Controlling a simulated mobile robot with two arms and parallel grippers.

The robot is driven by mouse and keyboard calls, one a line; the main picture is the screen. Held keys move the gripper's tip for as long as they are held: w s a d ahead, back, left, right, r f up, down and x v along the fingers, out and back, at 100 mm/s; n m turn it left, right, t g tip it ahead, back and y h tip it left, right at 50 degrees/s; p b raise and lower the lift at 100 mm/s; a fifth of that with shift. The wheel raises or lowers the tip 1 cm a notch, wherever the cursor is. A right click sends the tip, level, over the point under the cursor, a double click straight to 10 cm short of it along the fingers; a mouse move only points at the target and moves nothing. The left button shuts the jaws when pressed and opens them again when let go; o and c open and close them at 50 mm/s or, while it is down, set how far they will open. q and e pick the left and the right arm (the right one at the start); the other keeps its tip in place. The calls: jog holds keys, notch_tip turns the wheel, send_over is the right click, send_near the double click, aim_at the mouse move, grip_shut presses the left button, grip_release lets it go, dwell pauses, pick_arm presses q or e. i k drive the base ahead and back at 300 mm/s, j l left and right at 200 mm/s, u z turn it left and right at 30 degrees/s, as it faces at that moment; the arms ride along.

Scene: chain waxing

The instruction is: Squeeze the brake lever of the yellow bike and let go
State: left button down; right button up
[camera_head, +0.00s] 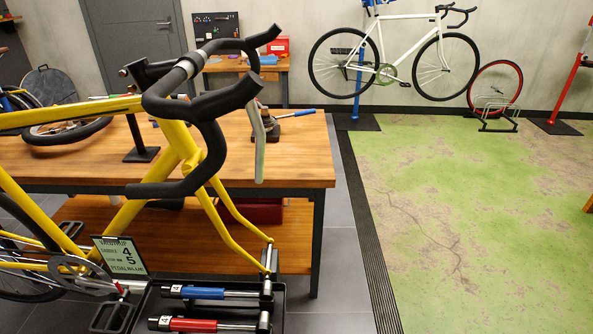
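The yellow bike (178,140) stands at the left, in front of the wooden workbench. Its front wheel is off and its fork ends above a black tray. Its black drop handlebar (210,103) curves out over the bench. A grey brake lever (258,145) hangs down from the handlebar's near right hood, with a gap between it and the lower bar. No other lever shows clearly. Neither of my grippers is in view.
The workbench (300,160) holds a blue-handled tool (295,114). The black tray (297,325) holds a blue-handled and a red-handled tool. A small sign (120,254) stands by the cranks. A white bike (405,50) hangs behind. Open green floor (460,210) lies right.

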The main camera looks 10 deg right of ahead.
aim_at(253, 111)
jog(key=l, duration=0.55)
jog(key=k+l+u, duration=0.1)
jog(key=l, duration=0.4)
jog(key=k+l, duration=0.15)
jog(key=l, duration=0.4)
jog(key=l+u, duration=0.1)
jog(key=l, duration=0.4)
jog(key=k+l+u, duration=0.1)
jog(key=l, duration=0.45)
jog(key=k, duration=0.1)
